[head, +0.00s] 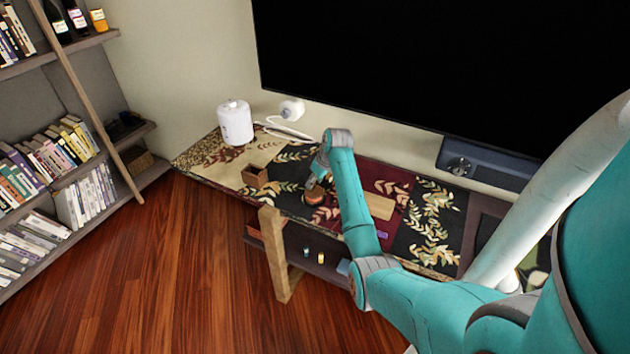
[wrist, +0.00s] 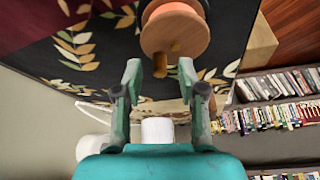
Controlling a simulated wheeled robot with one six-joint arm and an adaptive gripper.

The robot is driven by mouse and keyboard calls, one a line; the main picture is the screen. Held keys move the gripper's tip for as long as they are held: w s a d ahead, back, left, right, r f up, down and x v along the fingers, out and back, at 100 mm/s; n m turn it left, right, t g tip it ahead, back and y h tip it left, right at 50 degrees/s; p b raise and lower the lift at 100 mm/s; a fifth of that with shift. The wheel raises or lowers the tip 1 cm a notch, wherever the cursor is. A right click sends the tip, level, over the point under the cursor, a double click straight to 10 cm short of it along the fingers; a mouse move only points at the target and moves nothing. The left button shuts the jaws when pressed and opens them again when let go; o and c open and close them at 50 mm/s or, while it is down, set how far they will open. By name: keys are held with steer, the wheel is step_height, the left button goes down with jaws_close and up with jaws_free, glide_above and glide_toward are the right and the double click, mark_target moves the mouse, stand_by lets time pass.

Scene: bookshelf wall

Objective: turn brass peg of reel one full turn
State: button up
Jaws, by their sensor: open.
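The reel (head: 315,197) is a round, orange-brown spool on the dark part of the patterned cloth. In the wrist view the reel (wrist: 176,28) shows its wooden disc at the top. A short brownish peg (wrist: 160,66) sticks out by the disc's edge; I take it for the brass peg. A small golden spot also shows on the disc. My gripper (wrist: 160,72) is open, with the peg between its fingertips and no clear contact. In the head view my gripper (head: 317,184) is just above the reel, and my arm hides part of that area.
A small wooden box (head: 255,176) stands left of the reel. A wooden board (head: 380,206) lies to the right. A white canister (head: 235,122) stands at the far left of the cloth. A large black screen (head: 430,65) is behind, and a bookshelf (head: 60,150) is at left.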

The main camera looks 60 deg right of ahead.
mark_target(319, 194)
steer(key=shift+c, duration=0.2)
jaws_close()
steer(key=shift+m, duration=0.4)
